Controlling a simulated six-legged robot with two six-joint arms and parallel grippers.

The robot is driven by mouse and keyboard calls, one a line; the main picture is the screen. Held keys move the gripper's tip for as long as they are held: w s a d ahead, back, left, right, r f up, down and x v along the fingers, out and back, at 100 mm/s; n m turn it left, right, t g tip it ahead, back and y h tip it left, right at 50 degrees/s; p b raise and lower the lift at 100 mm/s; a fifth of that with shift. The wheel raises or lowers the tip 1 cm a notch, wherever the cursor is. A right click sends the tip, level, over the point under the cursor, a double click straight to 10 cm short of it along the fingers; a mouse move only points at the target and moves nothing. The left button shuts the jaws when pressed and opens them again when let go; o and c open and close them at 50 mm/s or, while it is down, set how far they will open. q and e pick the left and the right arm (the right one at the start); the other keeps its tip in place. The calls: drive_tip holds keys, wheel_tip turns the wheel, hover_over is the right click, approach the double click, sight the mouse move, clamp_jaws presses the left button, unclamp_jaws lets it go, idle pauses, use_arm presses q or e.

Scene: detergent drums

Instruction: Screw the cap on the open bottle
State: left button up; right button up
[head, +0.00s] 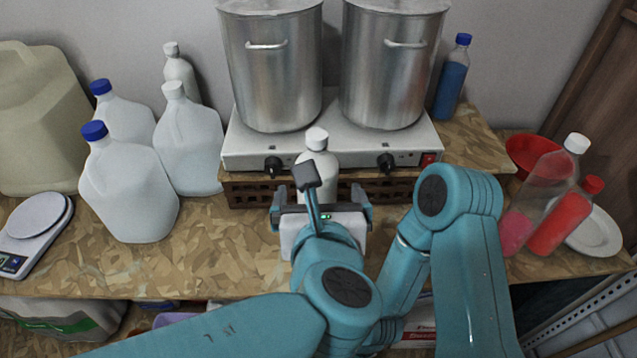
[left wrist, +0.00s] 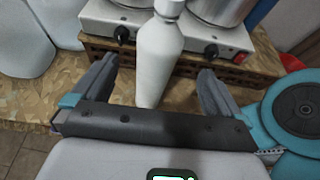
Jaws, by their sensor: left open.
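A white bottle (head: 318,168) stands upright at the front of the stove, with a white cap-like top (head: 317,138). It also shows in the left wrist view (left wrist: 158,62), where its top is cut off by the frame edge. My left gripper (head: 318,196) is open in front of this bottle. In the left wrist view, the fingers of my left gripper (left wrist: 158,75) lie to either side of the bottle's lower body, with gaps on both sides. My right gripper is not visible; only links of that arm show at the right. I see no loose cap and cannot tell which bottle is open.
Several white jugs (head: 130,190) stand at left beside a scale (head: 35,225). Two steel pots (head: 270,80) sit on the stove (head: 250,150). At right are a clear bottle with pink liquid (head: 545,185), a red bottle (head: 560,225) and a plate (head: 598,235). A blue bottle (head: 452,85) stands behind.

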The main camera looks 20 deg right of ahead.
use_arm(q)
drive_tip(key=shift+v, duration=0.95)
drive_tip(key=shift+w, duration=0.1)
